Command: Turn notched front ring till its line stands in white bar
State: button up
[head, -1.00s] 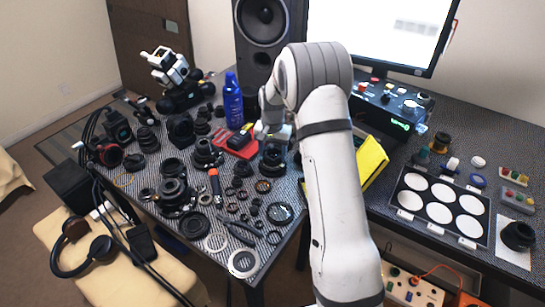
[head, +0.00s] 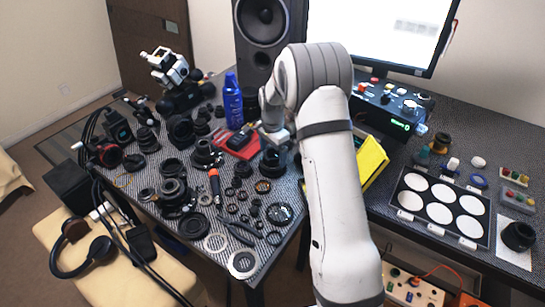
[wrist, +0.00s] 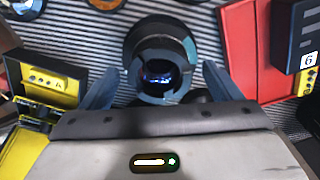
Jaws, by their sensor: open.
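A dark lens barrel with a notched front ring (wrist: 147,92) stands at the centre of the wrist view, facing my camera. Its glass shows dark with small blue glints. In the head view the lens (head: 272,165) stands on the table under my gripper. My gripper (wrist: 161,74) is open. One pale blue finger is on each side of the lens, and I cannot tell whether either touches it. The ring's line and the white bar cannot be made out.
A red tray (wrist: 245,45) with a black box (wrist: 298,40) lies close to the right, also seen in the head view (head: 240,145). A yellow-and-black case (wrist: 45,85) is at the left. A blue spray can (head: 233,103) stands behind. Several loose rings and lens parts crowd the table.

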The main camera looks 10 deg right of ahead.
notch_tip(320, 180, up, 7)
jog(key=shift+s+r, duration=0.15)
jog(key=shift+r, duration=0.55)
jog(key=s+r+n+t+p, duration=0.1)
jog(key=s+r+n, duration=0.2)
jog(key=s+r, duration=0.4)
jog(key=s+r+n, duration=0.3)
jog(key=s+r, duration=0.2)
jog(key=s, duration=0.4)
jog(key=s+n+t+p, duration=0.1)
jog(key=s+n, duration=0.5)
jog(key=s, duration=1.2)
jog(key=shift+s+t, duration=0.2)
jog(key=shift+t, duration=0.1)
